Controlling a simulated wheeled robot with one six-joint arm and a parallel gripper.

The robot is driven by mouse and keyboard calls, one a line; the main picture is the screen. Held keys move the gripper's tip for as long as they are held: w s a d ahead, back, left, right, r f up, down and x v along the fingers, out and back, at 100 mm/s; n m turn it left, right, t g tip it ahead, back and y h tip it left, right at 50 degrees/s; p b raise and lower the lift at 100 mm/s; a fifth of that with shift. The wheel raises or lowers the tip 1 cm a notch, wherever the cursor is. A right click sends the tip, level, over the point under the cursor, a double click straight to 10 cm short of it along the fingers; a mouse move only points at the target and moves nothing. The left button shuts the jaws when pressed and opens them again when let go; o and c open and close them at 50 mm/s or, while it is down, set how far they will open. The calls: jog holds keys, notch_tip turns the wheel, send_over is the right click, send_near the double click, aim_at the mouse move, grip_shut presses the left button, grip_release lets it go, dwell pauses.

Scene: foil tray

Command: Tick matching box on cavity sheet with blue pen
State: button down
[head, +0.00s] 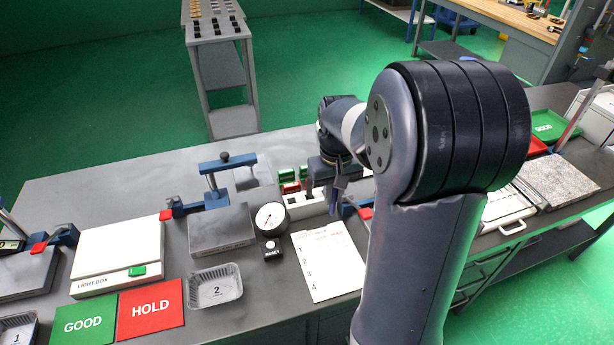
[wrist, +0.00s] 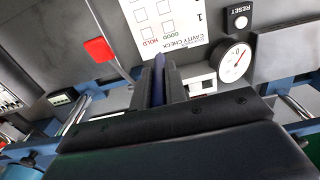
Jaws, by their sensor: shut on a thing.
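My gripper (head: 336,197) is above the bench, just beyond the far edge of the white cavity sheet (head: 327,262). It is shut on the blue pen (wrist: 159,66), whose tip shows between the fingers in the wrist view, pointing towards the sheet (wrist: 185,36). I cannot tell whether the tip touches paper. The sheet has numbered rows with box columns headed GOOD and HOLD; the boxes in view look empty. Foil tray 2 (head: 233,281) lies left of the sheet. Foil tray 1 (head: 31,321) is at the lower left edge, partly cut off.
A dial gauge (head: 270,218) and a RESET button (head: 273,250) stand left of the sheet. Green GOOD (head: 84,322) and red HOLD (head: 150,308) mats lie before the light box (head: 118,250). A clamp fixture (head: 222,228) stands behind tray 2. My arm hides bench right of the sheet.

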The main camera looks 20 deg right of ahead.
jog(key=s+f+b, duration=0.1)
jog(key=f+b, duration=0.1)
jog(key=s+d+f+b, duration=0.1)
jog(key=s+f, duration=0.1)
jog(key=f, duration=0.1)
jog(key=s+f+b, duration=0.2)
jog(key=shift+d+f+b, duration=0.3)
jog(key=shift+d+f, duration=0.1)
jog(key=shift+f, duration=0.25)
dwell(1.6)
jog(key=shift+s+d, duration=0.1)
jog(key=shift+s, duration=0.05)
dwell(0.6)
jog(key=shift+s+d, duration=0.1)
jog(key=shift+s, duration=0.05)
dwell(0.3)
jog(key=shift+w+d+p, duration=0.3)
jog(key=shift+w+p, duration=0.05)
jog(key=shift+w, duration=0.1)
dwell(1.2)
jog(key=shift+r+p, duration=2.6)
jog(key=shift+r, duration=0.35)
